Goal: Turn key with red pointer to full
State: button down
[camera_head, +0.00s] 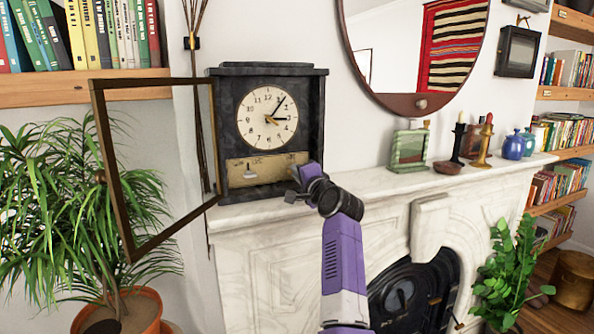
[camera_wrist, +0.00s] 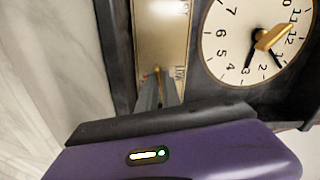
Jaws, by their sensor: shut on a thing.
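A dark stone clock (camera_head: 222,130) stands on the mantel with its framed glass door (camera_head: 126,238) swung open to the left. Below its white dial (camera_head: 267,119) is a brass panel (camera_head: 238,180) with small lettering, also seen in the wrist view (camera_wrist: 150,45). My gripper (camera_head: 297,186) is at the panel's lower right. In the wrist view my gripper (camera_wrist: 160,92) is shut on the key (camera_wrist: 156,71), whose small red pointer shows just beyond the fingertips. The fingers hide most of the key; its exact angle and the nearby lettering are hard to read.
A pale lever (camera_head: 250,173) sits on the panel's left part.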

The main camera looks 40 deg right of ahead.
jog(key=shift+f+m, duration=0.15)
jog(key=shift+m, duration=0.35)
jog(key=c, duration=1.5)
grip_release()
jog(key=shift+c, duration=0.2)
jog(key=b+v, duration=0.1)
jog(key=v, duration=0.6)
jog(key=shift+s+b, duration=0.15)
jog(key=shift+b, duration=0.15)
jog(key=shift+s+a, duration=0.15)
jog(key=shift+s, duration=0.1)
